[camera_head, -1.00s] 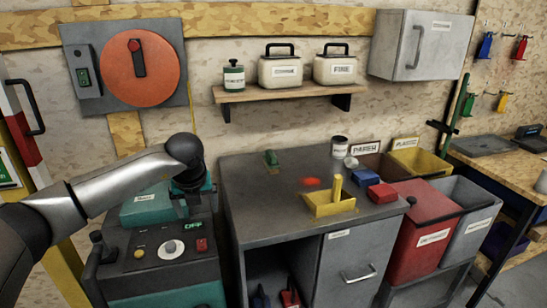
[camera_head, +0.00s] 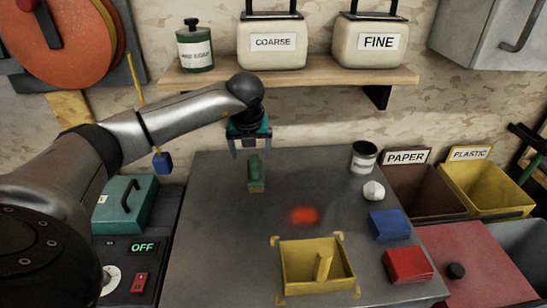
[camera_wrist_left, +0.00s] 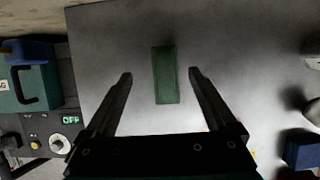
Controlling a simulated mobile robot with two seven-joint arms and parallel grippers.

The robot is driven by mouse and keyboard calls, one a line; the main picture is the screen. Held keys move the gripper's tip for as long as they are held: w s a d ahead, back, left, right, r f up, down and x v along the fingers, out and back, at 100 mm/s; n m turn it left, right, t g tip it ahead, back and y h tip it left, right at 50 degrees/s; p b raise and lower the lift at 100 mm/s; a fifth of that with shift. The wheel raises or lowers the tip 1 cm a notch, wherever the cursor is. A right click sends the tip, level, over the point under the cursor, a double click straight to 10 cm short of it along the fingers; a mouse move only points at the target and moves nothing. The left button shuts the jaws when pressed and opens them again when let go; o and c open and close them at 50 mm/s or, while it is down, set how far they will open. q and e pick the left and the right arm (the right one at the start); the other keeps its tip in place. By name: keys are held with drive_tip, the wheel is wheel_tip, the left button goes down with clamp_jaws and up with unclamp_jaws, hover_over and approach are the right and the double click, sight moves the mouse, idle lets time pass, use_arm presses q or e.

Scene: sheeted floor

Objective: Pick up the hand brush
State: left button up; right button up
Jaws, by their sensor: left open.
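The hand brush (camera_head: 255,174) is a small green block with a tan lower part, on the grey bench top near its back left. In the left wrist view the brush (camera_wrist_left: 165,76) shows from above as an upright green rectangle. My left gripper (camera_head: 250,147) is open and empty, just above and behind the brush in the head view. In the left wrist view its two fingers (camera_wrist_left: 160,75) point toward the brush, one on each side of it in the picture, with gaps between. The right gripper is not in view.
On the bench top (camera_head: 215,235) are a yellow tray (camera_head: 290,285) with an upright handle, a red glowing spot (camera_head: 303,215), blue (camera_head: 388,225) and red (camera_head: 408,265) blocks, a white lump (camera_head: 373,190) and a can (camera_head: 363,158). A shelf (camera_head: 290,79) with containers hangs above.

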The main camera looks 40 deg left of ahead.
sight(254, 160)
use_arm(q)
drive_tip(key=shift+w, duration=0.3)
drive_tip(key=shift+w+f, duration=0.2)
drive_tip(key=shift+f, duration=0.15)
drive_tip(key=shift+a+f, duration=0.25)
drive_tip(key=shift+f, duration=0.6)
drive_tip(key=x, duration=0.3)
drive_tip(key=b+x, duration=0.1)
drive_tip(key=shift+d+f, duration=0.3)
drive_tip(key=shift+d, duration=0.05)
drive_tip(key=shift+w+a+f, duration=0.1)
drive_tip(key=shift+f, duration=0.15)
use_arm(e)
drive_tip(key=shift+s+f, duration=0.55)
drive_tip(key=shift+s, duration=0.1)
use_arm(q)
drive_tip(key=shift+c, duration=0.7)
clamp_jaws()
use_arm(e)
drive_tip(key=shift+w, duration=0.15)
